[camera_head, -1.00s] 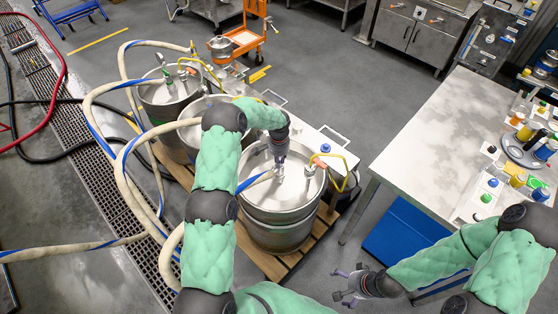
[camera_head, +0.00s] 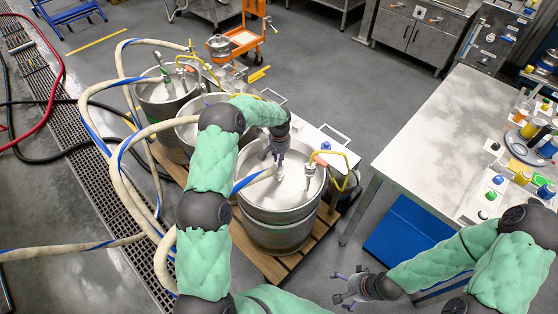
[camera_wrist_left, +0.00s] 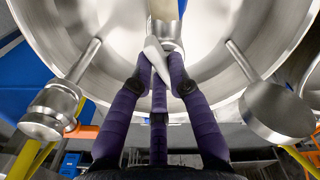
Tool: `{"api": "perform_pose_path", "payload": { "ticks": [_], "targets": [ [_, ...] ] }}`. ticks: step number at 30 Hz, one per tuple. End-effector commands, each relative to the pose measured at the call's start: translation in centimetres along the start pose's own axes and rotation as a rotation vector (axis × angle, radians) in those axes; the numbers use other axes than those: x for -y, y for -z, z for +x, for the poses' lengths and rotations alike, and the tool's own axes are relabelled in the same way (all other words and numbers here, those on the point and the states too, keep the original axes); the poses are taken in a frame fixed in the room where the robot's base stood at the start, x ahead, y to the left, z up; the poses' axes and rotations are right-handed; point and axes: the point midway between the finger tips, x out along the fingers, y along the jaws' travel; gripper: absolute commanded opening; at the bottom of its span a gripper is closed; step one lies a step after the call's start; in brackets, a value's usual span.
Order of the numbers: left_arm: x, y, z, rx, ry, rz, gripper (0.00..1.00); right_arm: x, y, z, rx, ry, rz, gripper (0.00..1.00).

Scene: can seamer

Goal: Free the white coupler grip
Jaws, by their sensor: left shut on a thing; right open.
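The white coupler grip (camera_wrist_left: 157,58) is a pale, tapered piece between the purple fingers of my left gripper (camera_wrist_left: 160,70) in the left wrist view. In the head view my left gripper (camera_head: 277,160) reaches down over the lid of the nearest steel keg (camera_head: 285,190), shut on the grip. The fingers hide most of the grip there. The metal coupler (camera_wrist_left: 165,30) under it stands at the middle of the lid, with a hose running left from it. My right gripper (camera_head: 350,287) is open and empty over the floor, low in the head view.
Two more kegs (camera_head: 165,100) stand behind on the wooden pallet (camera_head: 275,267), with pale hoses looping left. A yellow hoop (camera_head: 328,157) rises at the near keg's right side. A worktable (camera_head: 440,135) with bottles and a round tray stands right.

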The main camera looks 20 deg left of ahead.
Motion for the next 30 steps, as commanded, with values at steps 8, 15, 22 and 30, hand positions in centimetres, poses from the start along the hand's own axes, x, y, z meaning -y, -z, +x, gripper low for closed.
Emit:
{"api": "perform_pose_path", "payload": {
  "ticks": [8,15,22,30],
  "targets": [
    [-0.1,0.1,0.1,0.000,0.000,-0.182,0.00,-0.3,0.0,1.0,0.000,0.000,0.000,1.00],
    [-0.2,0.2,0.0,-0.002,0.000,-0.270,0.00,-0.5,0.1,1.3,0.000,0.000,0.000,1.00],
    [-0.2,0.2,0.0,-0.001,0.000,-0.296,0.00,-0.5,0.1,1.4,0.000,0.000,0.000,1.00],
    [-0.2,0.2,-0.1,-0.001,0.000,-0.297,0.00,-0.5,0.1,1.4,0.000,0.000,0.000,1.00]
  ]
}}
